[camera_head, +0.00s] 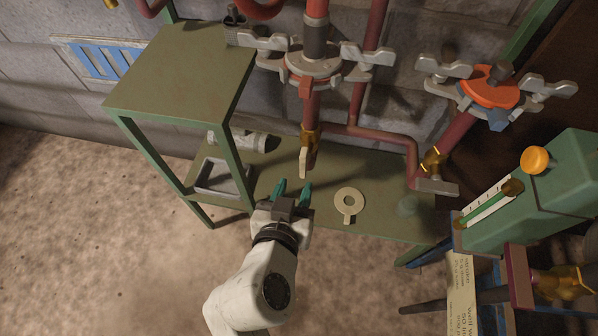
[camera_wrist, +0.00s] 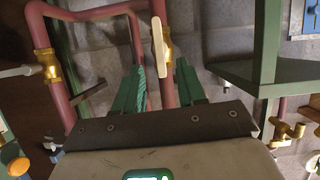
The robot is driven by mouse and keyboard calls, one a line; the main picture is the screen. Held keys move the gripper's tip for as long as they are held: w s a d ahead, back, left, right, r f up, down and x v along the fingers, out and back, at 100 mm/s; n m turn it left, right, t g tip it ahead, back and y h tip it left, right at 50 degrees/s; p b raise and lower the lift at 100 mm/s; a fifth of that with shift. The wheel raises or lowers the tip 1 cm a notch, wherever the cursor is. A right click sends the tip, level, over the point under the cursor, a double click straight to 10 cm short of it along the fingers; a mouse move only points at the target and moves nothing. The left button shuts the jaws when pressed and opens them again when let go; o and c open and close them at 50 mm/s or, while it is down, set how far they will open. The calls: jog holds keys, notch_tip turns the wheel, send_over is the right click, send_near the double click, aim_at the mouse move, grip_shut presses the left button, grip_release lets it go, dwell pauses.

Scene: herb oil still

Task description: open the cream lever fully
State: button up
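The cream lever (camera_head: 304,161) sits on a brass valve (camera_head: 311,138) on the red vertical pipe, above the lower green shelf. In the wrist view the cream lever (camera_wrist: 159,46) stands lengthwise along the pipe, beside its brass valve body (camera_wrist: 168,47). My gripper (camera_head: 292,189) has two teal fingers spread apart with nothing between them. It is on the near side of the lever, apart from it in the head view. In the wrist view the lever's lower end lies between and beyond the fingertips (camera_wrist: 160,72).
The lower green shelf (camera_head: 385,215) holds a cream ring with a tab (camera_head: 343,198), a grey tray (camera_head: 201,189) and a pale cylinder (camera_head: 252,141). The raised green tabletop (camera_head: 185,70) stands left. Another brass valve (camera_head: 432,160) and a green tank (camera_head: 545,195) are right.

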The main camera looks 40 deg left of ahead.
jog(key=shift+v, duration=1.65)
